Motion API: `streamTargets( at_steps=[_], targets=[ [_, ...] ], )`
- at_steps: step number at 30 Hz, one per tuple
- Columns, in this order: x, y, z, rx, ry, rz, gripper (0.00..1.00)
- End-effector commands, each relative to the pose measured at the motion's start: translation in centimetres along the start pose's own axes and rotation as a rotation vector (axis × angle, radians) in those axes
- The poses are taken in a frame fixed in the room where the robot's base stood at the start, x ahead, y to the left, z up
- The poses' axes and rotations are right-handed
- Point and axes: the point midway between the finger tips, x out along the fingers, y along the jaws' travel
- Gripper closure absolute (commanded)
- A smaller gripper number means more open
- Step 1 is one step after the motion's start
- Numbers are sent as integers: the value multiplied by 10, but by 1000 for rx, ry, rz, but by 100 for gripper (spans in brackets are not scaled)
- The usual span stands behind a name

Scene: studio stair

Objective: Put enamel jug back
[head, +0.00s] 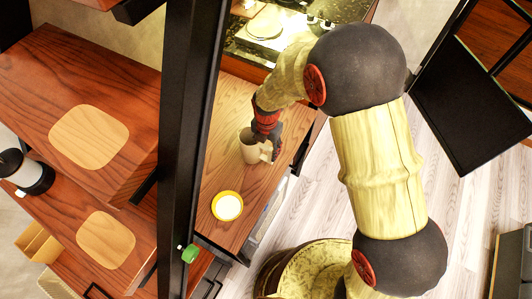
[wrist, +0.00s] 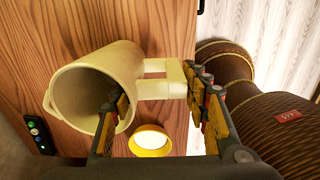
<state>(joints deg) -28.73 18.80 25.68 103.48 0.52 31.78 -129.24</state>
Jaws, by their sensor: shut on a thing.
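The enamel jug (head: 249,150) is cream and stands out over the wooden counter in the head view. In the wrist view the jug (wrist: 100,75) has its open mouth toward the camera and its squared handle (wrist: 160,89) to the right. My gripper (head: 270,142) is at the jug's handle side. In the wrist view my gripper (wrist: 160,115) has one finger overlapping the jug's mouth and the other just right of the handle. It is shut on the jug. I cannot tell whether the jug's base touches the counter.
A yellow-rimmed bowl with white inside (head: 227,206) sits on the counter (head: 240,105) near the jug; it also shows in the wrist view (wrist: 150,141). A black post (head: 187,130) stands left of the counter. A woven, drum-like stool (head: 312,268) stands right of it. Shelves are at left.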

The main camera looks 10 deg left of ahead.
Motion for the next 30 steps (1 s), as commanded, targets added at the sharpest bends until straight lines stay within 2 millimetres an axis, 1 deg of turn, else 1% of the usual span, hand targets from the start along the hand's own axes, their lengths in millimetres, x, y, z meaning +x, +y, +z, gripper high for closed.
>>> streamTargets(
  at_steps=[2,6,9,16,20,21,30],
  targets=[
    [6,4,3,0,0,1,100],
    [26,3,2,0,0,-1,100],
    [34,3,2,0,0,0,100],
    [34,4,2,0,-1,2,100],
    [37,3,2,0,-1,1,100],
    [38,3,2,0,0,0,54],
    [38,3,2,0,0,0,37]
  ],
)
